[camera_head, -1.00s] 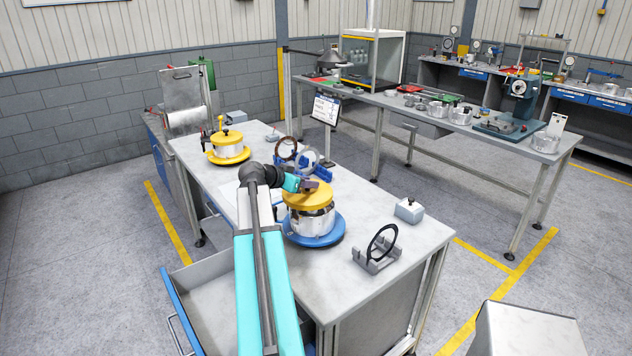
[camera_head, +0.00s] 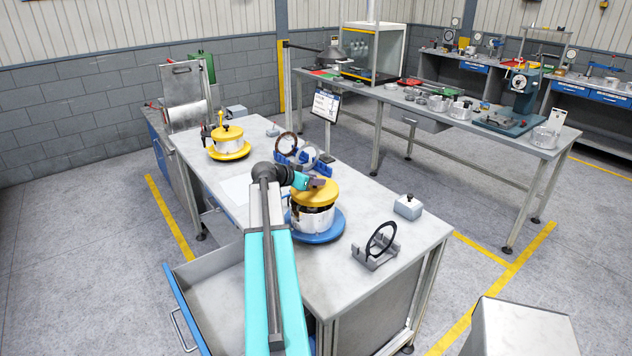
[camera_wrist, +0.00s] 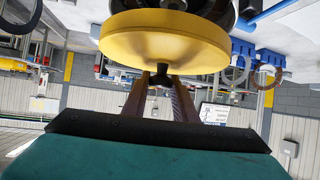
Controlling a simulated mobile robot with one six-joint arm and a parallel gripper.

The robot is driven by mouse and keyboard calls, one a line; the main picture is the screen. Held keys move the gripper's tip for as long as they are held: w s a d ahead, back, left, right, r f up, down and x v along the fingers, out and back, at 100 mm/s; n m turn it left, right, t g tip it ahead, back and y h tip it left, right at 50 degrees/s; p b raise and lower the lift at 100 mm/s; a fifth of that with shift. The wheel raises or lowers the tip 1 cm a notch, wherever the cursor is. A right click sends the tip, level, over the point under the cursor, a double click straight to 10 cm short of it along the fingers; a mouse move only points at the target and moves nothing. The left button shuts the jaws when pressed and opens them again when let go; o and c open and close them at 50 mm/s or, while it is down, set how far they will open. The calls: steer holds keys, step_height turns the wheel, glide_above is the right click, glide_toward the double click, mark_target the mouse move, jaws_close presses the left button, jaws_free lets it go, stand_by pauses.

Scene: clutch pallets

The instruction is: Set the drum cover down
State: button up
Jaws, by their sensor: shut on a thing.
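The drum cover (camera_head: 313,193) is a round yellow lid at the silver drum (camera_head: 313,218), which stands on a round blue base (camera_head: 319,236) on the near workbench. My gripper (camera_head: 317,182) is at the cover's top and shut on it. In the wrist view the cover (camera_wrist: 165,42) fills the upper middle, with my gripper's fingers (camera_wrist: 160,82) against its top side. The gripped part is mostly hidden between the fingers. The cover looks level and roughly centred over the drum; I cannot tell whether it rests on the rim.
A black ring in a grey stand (camera_head: 377,247) and a grey box with a black knob (camera_head: 408,206) are to the right. Blue holders (camera_head: 303,159) stand behind the cover. An open drawer (camera_head: 215,305) is at front left.

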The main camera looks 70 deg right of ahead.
steer(key=shift+f+p, duration=0.45)
steer(key=shift+f, duration=0.5)
steer(key=shift+f+b, duration=0.5)
steer(key=shift+b, duration=0.3)
steer(key=o, duration=1.1)
steer(key=shift+r+p, duration=0.35)
steer(key=shift+p, duration=0.15)
